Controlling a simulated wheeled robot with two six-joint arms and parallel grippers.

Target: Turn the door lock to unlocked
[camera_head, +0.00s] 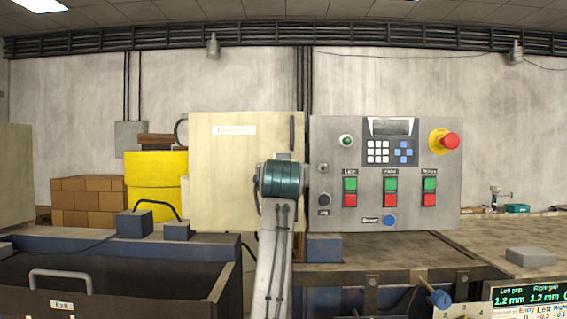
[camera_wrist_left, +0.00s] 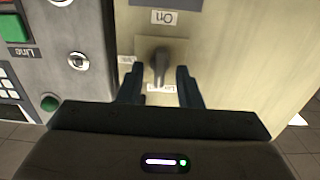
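The door lock (camera_wrist_left: 159,62) is a dark rotary knob on the cream cabinet door (camera_head: 225,175), near the door's edge beside the grey control panel (camera_head: 335,215). In the left wrist view its grip bar stands roughly upright in the picture. Small white labels lie around it; their text is hard to read. My left gripper (camera_wrist_left: 160,82) is open, with one dark finger on either side of the knob. Whether either finger touches it I cannot tell. In the head view my left wrist hides the lock and the fingertips. My right gripper is not in view.
The control panel carries several green and red buttons and a red emergency stop (camera_head: 450,141). A dark vertical handle (camera_head: 292,133) is on the door above my wrist. A dark drawer (camera_head: 110,285) stands at lower left, and a grey block (camera_head: 530,256) lies at right.

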